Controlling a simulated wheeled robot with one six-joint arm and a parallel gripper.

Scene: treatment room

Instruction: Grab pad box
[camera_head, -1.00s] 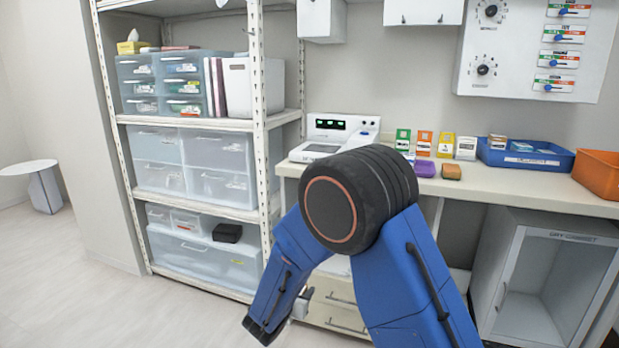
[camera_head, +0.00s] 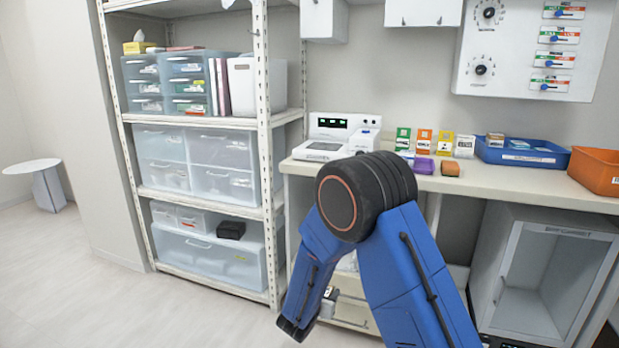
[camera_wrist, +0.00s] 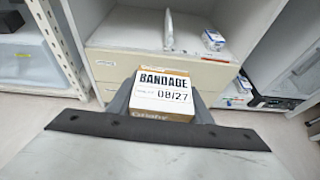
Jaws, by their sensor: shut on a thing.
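In the wrist view, my gripper (camera_wrist: 163,108) is shut on a small white and brown box (camera_wrist: 164,90) printed "BANDAGE" and "08/27". The grey fingers press on its left and right sides, and its printed face is toward the camera. In the head view the held box does not show clearly; my blue arm bends down in front of the counter. On the counter stand a green box (camera_head: 403,139), an orange box (camera_head: 424,142), a yellow box (camera_head: 445,145) and a white box (camera_head: 464,147). Their labels are too small to read, so I cannot tell which is a pad box.
A blue tray (camera_head: 520,157) with small boxes and an orange bin (camera_head: 597,172) sit on the counter's right.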

